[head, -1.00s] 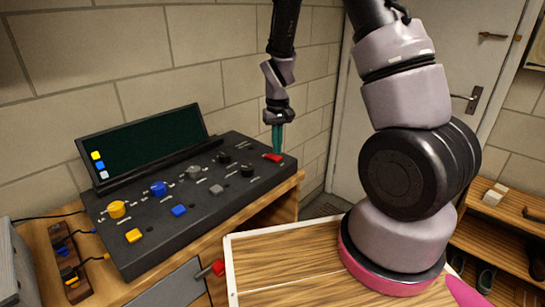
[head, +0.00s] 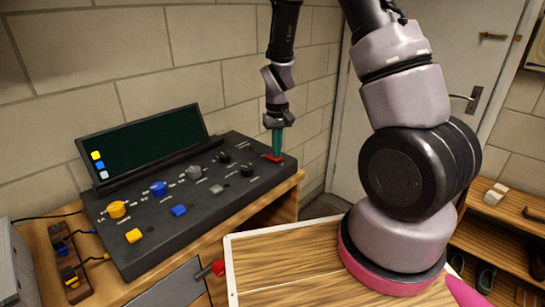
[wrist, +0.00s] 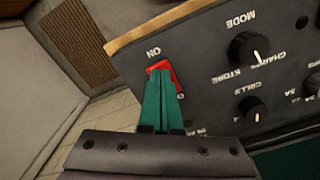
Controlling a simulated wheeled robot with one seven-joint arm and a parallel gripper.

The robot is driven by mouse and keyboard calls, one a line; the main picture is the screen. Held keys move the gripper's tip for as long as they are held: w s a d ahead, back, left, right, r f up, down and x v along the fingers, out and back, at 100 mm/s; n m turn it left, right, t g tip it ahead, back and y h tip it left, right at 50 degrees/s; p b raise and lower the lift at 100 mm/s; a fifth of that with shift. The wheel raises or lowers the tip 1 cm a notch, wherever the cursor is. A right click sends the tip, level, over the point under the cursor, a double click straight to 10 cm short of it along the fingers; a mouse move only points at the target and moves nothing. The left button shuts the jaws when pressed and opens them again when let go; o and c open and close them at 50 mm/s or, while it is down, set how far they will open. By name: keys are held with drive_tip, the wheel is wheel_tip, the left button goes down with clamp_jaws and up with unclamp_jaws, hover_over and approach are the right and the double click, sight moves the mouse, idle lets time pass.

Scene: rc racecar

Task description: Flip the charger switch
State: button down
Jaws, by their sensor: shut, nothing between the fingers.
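The charger (head: 215,203) is a dark sloped console with knobs, coloured buttons and a raised screen. Its red switch (head: 273,158) sits at the right end of the panel, and in the wrist view the red switch (wrist: 162,66) has the label "ON" beside its far end. My gripper (head: 277,156) points down with its teal fingers shut and empty. In the wrist view the fingertips (wrist: 160,71) are over the red switch and appear to touch it, hiding its middle. I cannot tell which way the switch is tilted.
Black knobs (wrist: 256,50) lie beside the switch. The charger stands on a wooden bench (head: 285,196). A wooden tabletop (head: 290,262) with a pale rim is in front. A brick wall (head: 190,60) rises behind, and a door (head: 460,70) is at the right.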

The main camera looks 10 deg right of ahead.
drive_tip(key=shift+f, duration=0.25)
drive_tip(key=shift+r, duration=3.55)
drive_tip(key=s+d+r+m+t+y, duration=0.1)
drive_tip(key=s+d+r+t, duration=0.15)
drive_tip(key=r, duration=0.65)
drive_tip(key=s+d+r+m+t+y, duration=0.15)
drive_tip(key=s+r, duration=0.25)
drive_tip(key=r, duration=0.5)
drive_tip(key=s+d+r+m+t, duration=0.1)
drive_tip(key=s+r+m+t, duration=0.1)
drive_tip(key=s+r, duration=0.8)
drive_tip(key=s+t, duration=0.1)
drive_tip(key=s, duration=0.1)
drive_tip(key=shift+s+d, duration=0.35)
drive_tip(key=shift+d, duration=0.05)
